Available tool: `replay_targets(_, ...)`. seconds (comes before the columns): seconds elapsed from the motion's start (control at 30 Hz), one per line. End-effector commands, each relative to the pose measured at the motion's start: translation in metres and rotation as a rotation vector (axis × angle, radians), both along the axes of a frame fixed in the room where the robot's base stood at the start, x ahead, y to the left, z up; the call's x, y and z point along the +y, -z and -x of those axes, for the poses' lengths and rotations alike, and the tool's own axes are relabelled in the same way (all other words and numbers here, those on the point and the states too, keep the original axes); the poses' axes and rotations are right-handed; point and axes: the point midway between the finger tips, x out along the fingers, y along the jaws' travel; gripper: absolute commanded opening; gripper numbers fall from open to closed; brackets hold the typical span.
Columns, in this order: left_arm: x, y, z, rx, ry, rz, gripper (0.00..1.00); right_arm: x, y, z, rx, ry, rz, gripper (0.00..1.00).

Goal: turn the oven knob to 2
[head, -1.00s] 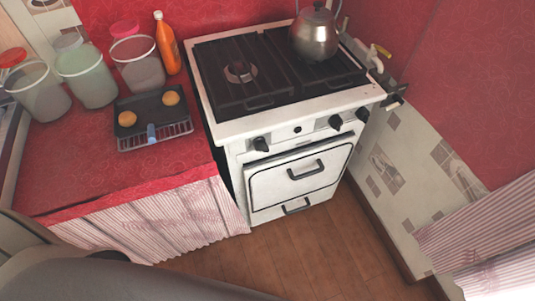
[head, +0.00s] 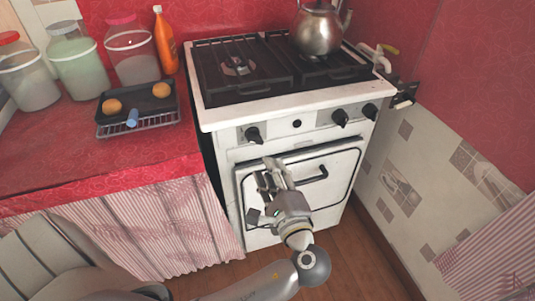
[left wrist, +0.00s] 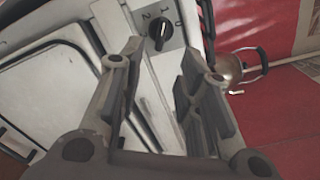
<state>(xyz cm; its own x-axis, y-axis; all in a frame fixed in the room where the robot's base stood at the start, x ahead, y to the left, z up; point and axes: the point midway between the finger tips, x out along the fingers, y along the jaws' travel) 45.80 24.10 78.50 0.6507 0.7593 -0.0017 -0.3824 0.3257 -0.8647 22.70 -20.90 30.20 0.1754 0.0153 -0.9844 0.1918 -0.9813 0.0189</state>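The white stove (head: 222,116) has black knobs on its front panel. The leftmost knob (head: 253,134) sits above the left part of the oven door (head: 330,190). Two more knobs, a middle-right knob (head: 340,117) and a far-right knob (head: 370,111), sit to the right. In the left wrist view a black knob (left wrist: 160,32) shows on a grey plate marked 2, 1 and 0; its exact setting is hard to read. My left gripper (head: 268,172) is open and empty, in front of the oven door just below the leftmost knob. In the left wrist view the knob lies beyond its fingertips (left wrist: 160,65), apart from them.
A steel kettle (head: 319,32) stands on the right rear of the hob. The red counter (head: 60,160) at left holds jars, an orange bottle (head: 166,42) and a dark tray (head: 140,100). The oven door handle (head: 313,174) juts out near my gripper. The wall is on the right.

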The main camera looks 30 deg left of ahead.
Motion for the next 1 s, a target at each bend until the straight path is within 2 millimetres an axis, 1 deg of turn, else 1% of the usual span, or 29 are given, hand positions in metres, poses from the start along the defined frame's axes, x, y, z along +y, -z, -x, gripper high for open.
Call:
replay_targets(0.17, 0.015, -0.003, -0.012, -0.006, -0.004, -0.006, 0.32, 0.000, -0.002, -0.001, -0.001, 0.000, 0.000, 0.00)
replay_targets(0.4, 0.050, -0.003, -0.042, -0.006, -0.003, -0.005, 0.32, 0.001, -0.006, -0.006, -0.005, 0.001, 0.000, 0.00)
replay_targets(0.6, 0.073, -0.002, -0.061, -0.004, -0.001, -0.004, 0.32, 0.001, -0.010, -0.008, -0.005, 0.002, 0.000, 0.00)
replay_targets(0.77, 0.081, -0.002, -0.068, -0.004, -0.002, -0.001, 0.32, 0.001, -0.012, -0.010, -0.008, 0.002, -0.001, 0.00)
replay_targets(1.0, 0.082, -0.002, -0.069, -0.003, -0.001, 0.000, 0.32, 0.001, -0.012, -0.010, -0.007, 0.002, 0.000, 0.00)
